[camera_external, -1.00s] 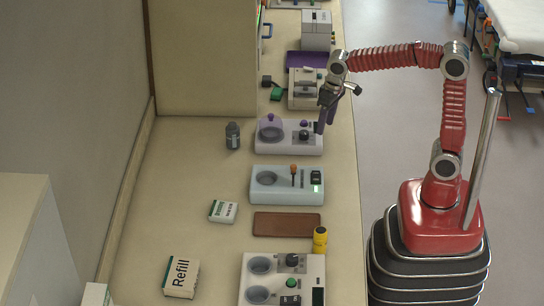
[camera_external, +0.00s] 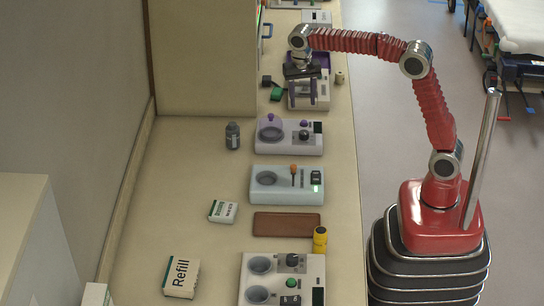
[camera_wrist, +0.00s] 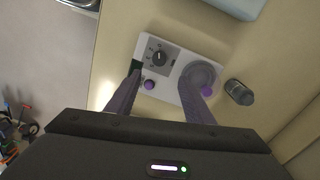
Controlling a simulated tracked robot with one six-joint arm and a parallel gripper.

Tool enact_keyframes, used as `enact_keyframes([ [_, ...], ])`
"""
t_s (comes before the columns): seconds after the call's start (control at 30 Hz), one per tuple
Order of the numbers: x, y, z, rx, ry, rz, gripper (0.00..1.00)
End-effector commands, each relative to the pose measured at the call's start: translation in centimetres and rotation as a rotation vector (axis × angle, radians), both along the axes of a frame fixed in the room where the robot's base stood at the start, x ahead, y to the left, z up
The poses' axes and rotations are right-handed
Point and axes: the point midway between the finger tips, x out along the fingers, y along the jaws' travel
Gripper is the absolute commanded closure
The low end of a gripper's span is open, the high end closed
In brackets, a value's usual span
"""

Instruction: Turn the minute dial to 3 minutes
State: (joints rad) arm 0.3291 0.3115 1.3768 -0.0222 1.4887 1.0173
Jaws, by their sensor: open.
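The white unit (camera_external: 262,147) with the purple-knobbed clear lid (camera_external: 270,129) stands on the counter. Its dark round dial (camera_external: 304,135) sits beside a purple button (camera_external: 303,124) and a small dark display (camera_external: 317,127). In the wrist view the dial (camera_wrist: 158,57) shows marks around it, too small to read. My gripper (camera_external: 301,101) is open and empty, raised beyond the unit in the external view. In the wrist view its two purple fingers (camera_wrist: 160,78) are spread wide, pointing towards the unit, with the dial just past the gap between the tips. No contact shows.
A dark bottle (camera_external: 233,136) stands left of the unit. A pale blue unit (camera_external: 262,196) with an orange-topped lever is nearer the camera. Another white device (camera_external: 323,103) is partly hidden behind my gripper. The counter's right edge is close by.

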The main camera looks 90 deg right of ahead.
Motion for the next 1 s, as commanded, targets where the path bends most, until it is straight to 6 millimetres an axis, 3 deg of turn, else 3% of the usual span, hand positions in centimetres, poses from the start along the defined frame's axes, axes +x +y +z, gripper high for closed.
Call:
enact_keyframes([
  [0.57,-0.1,0.0,-0.6,0.0,0.003,-0.032,0.53],
  [1.0,-0.4,0.0,-6.5,0.0,0.004,-0.031,0.53],
])
